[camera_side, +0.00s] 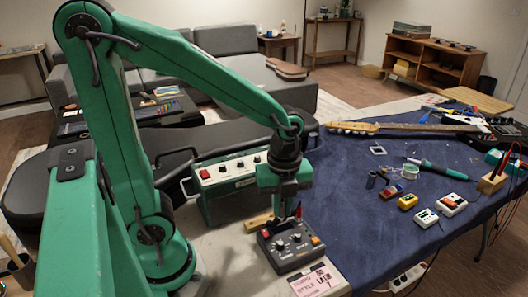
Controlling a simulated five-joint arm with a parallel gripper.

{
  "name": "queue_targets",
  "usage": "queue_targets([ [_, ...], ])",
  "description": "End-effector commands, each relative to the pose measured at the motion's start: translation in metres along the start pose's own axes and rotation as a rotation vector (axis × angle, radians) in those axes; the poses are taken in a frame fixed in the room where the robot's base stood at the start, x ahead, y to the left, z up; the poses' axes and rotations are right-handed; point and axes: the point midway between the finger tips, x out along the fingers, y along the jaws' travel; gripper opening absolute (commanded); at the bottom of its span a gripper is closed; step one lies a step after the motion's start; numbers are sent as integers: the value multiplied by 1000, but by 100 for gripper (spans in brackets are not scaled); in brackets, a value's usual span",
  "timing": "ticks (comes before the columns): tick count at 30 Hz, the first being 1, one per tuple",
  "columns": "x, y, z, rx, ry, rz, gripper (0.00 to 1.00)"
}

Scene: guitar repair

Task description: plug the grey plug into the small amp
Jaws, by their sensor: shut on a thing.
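The small amp looks to be the green box (228,179) with a pale front, several knobs and a side handle. It stands on the bench behind and left of my gripper. My gripper (284,212) points down just above the back edge of a dark grey control box (290,247) with knobs and coloured buttons. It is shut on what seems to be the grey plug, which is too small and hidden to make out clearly. I cannot tell whether it touches the box. A small red piece shows by the fingers.
A note card (317,282) lies in front of the control box. A wooden block (258,222) is left of my gripper. Several small pedals, including a yellow one (408,201), and a soldering iron (437,168) lie on the blue mat (352,223). A guitar neck (400,128) lies behind.

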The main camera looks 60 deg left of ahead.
Motion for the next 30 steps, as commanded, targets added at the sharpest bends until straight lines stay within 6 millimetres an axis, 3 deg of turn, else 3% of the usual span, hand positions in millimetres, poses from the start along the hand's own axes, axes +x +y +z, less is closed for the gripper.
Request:
queue_targets([
  [30, -20, 0, 0, 0, 0, -2, 0],
])
